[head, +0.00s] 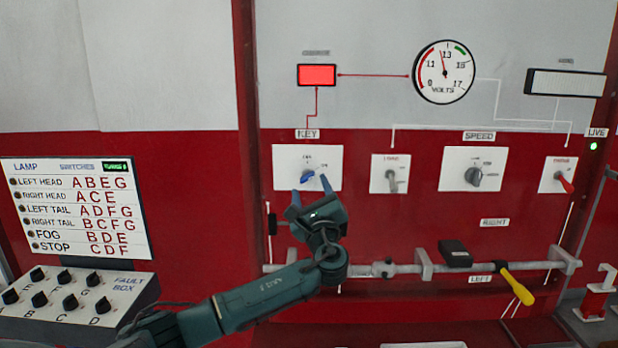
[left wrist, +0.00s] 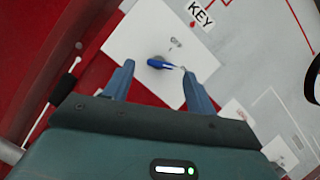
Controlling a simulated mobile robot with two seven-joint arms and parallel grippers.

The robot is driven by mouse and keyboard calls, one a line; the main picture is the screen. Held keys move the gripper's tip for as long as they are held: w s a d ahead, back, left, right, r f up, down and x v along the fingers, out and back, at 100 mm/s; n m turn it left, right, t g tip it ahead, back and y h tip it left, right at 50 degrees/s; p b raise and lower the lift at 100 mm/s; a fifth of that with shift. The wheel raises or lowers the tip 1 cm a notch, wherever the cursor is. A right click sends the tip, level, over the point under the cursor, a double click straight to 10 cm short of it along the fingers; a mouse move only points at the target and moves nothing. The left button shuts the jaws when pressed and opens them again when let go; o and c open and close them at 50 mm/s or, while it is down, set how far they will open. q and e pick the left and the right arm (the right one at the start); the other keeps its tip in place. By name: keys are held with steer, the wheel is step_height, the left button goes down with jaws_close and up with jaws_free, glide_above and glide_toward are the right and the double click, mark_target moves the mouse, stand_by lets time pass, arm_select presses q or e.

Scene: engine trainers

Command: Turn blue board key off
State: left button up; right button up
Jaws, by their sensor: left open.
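The blue key knob (head: 308,176) sits on a white plate (head: 334,154) under the KEY label on the red board. My left gripper (head: 311,187) is in front of the plate's lower part, its fingers pointing up at it. In the left wrist view the key (left wrist: 161,63) lies between and beyond the two open fingers (left wrist: 155,72). The fingers are apart, with nothing held; I cannot tell whether either touches the key. Its handle points toward the right finger in that view. My right gripper is not in view.
A lit red lamp (head: 317,75) and a volts gauge (head: 444,72) are above. A grey knob (head: 473,176) and a red-handled switch (head: 565,182) are to the right. A rail (head: 400,268) with a yellow-handled tool (head: 517,287) runs below. A fault box (head: 75,300) stands left.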

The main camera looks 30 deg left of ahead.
mark_target(307, 176)
arm_select(q)
steer(key=x, duration=0.3)
steer(key=shift+w+a, duration=0.15)
steer(key=c, duration=1)
